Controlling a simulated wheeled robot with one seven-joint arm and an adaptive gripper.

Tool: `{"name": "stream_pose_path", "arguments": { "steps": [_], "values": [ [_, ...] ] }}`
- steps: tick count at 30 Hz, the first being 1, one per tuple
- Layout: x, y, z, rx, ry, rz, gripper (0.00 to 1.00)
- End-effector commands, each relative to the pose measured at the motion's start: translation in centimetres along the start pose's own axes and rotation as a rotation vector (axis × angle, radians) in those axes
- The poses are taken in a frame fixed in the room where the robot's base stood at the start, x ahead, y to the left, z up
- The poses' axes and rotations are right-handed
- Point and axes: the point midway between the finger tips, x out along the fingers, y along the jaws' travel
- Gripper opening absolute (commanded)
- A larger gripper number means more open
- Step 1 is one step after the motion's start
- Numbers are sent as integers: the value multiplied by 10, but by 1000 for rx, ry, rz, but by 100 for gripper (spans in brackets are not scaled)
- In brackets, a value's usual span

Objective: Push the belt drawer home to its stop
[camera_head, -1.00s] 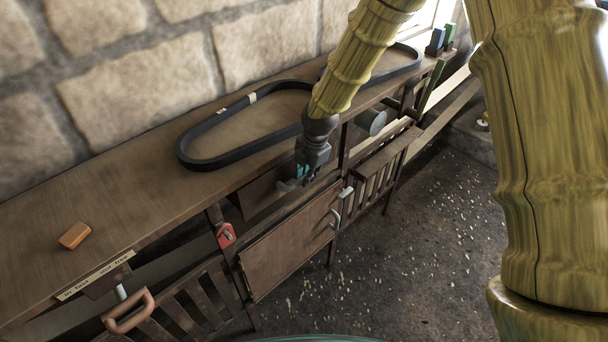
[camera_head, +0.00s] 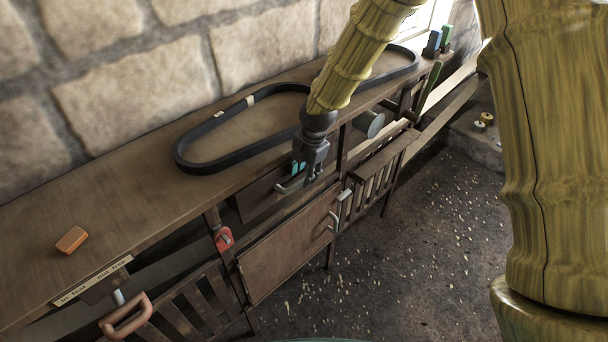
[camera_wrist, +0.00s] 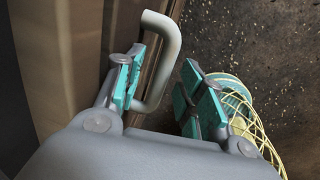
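The belt drawer (camera_head: 256,203) is a dark wooden front under the bench top, left of my gripper (camera_head: 311,180) in the head view. I cannot tell how far it stands out. Its grey bar handle (camera_head: 291,186) shows beside the gripper. In the wrist view, the curved handle (camera_wrist: 168,65) stands out from the brown drawer front (camera_wrist: 60,50). My gripper (camera_wrist: 163,95) is open there, its teal-padded fingers apart. The left finger appears between the bar and the front; the right finger is outside the bar. Firm contact cannot be told.
A black belt loop (camera_head: 190,166) and an orange block (camera_head: 71,240) lie on the bench top (camera_head: 130,210). Below are a hinged panel (camera_head: 285,252), a red latch (camera_head: 223,239) and a slatted gate (camera_head: 372,178). Open floor (camera_head: 400,270) lies in front.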

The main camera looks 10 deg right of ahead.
Motion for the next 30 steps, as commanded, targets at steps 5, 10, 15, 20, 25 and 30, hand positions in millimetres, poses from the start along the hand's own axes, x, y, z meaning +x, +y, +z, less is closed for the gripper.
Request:
{"name": "stream_pose_path", "arguments": {
  "steps": [5,10,15,20,25,30],
  "values": [
    [-32,0,1,0,-1,3,39],
    [-62,0,1,1,0,2,39],
    [-85,0,1,0,-1,2,39],
    [-98,0,1,0,-1,1,39],
    [-102,0,1,0,0,0,39],
    [-102,0,1,0,0,0,39]
  ]
}}
